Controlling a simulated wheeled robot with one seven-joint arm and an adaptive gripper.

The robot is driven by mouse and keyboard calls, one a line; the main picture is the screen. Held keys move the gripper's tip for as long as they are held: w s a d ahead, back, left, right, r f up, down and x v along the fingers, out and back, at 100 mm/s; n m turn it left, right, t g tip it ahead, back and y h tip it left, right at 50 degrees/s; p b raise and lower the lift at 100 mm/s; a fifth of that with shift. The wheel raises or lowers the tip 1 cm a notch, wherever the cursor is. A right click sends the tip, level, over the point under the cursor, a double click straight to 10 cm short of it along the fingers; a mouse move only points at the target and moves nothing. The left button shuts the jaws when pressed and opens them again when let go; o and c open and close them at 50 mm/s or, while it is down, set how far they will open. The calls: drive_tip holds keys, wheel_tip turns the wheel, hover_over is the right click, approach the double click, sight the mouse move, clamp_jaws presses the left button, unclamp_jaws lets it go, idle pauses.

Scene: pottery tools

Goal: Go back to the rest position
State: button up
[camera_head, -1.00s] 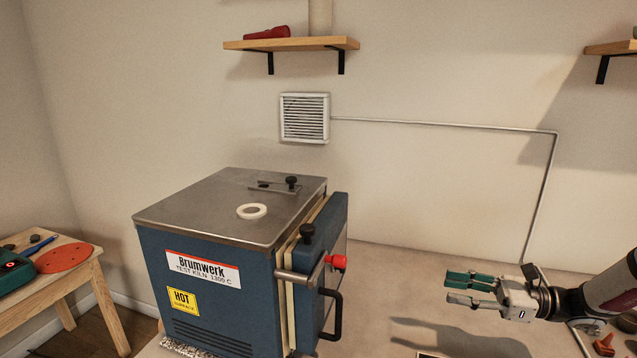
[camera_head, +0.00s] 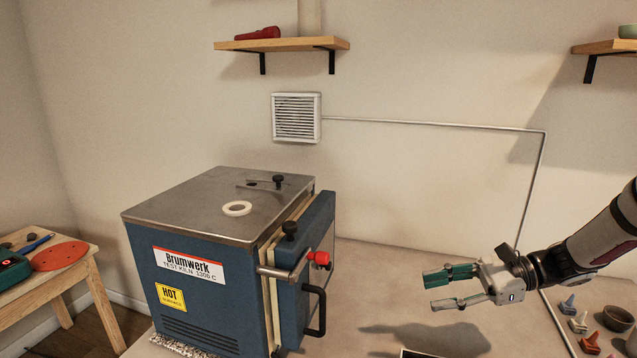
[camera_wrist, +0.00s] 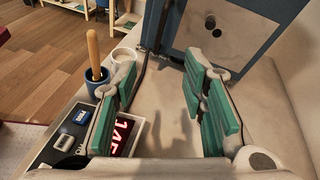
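My gripper (camera_head: 452,286) is at the right in the head view, above the table and to the right of the kiln. Its green-padded fingers point left toward the kiln and stand apart with nothing between them. In the wrist view the two green fingers (camera_wrist: 160,112) are also apart, with only bare table and a shadow seen between them. The blue kiln (camera_head: 205,280) stands on the table with its door (camera_head: 322,260) closed or nearly so; I cannot tell which. A white ring (camera_head: 237,208) lies on its top.
The table (camera_head: 400,260) is clear between kiln and gripper. Small coloured pieces (camera_head: 578,325) and a brown bowl (camera_head: 618,318) lie at the right. The wrist view shows a red-lit display (camera_wrist: 122,135), a blue cup with a wooden stick (camera_wrist: 96,78) and a pale cup (camera_wrist: 123,56).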

drive_tip(key=s+a+r+n+t+h, duration=0.1)
drive_tip(key=s+r+n+h, duration=0.3)
drive_tip(key=s, duration=0.4)
drive_tip(key=s+a+r+n+t+h, duration=0.1)
drive_tip(key=s+r+n+h, duration=0.3)
drive_tip(key=s+n, duration=0.3)
drive_tip(key=s+a+r+n+t+h, duration=0.1)
drive_tip(key=s+r+n+h, duration=0.3)
drive_tip(key=s, duration=0.5)
drive_tip(key=shift+a+n+t+h, duration=0.3)
drive_tip(key=shift+a+n+h, duration=0.4)
drive_tip(key=shift+h, duration=0.6)
drive_tip(key=shift+d, duration=0.15)
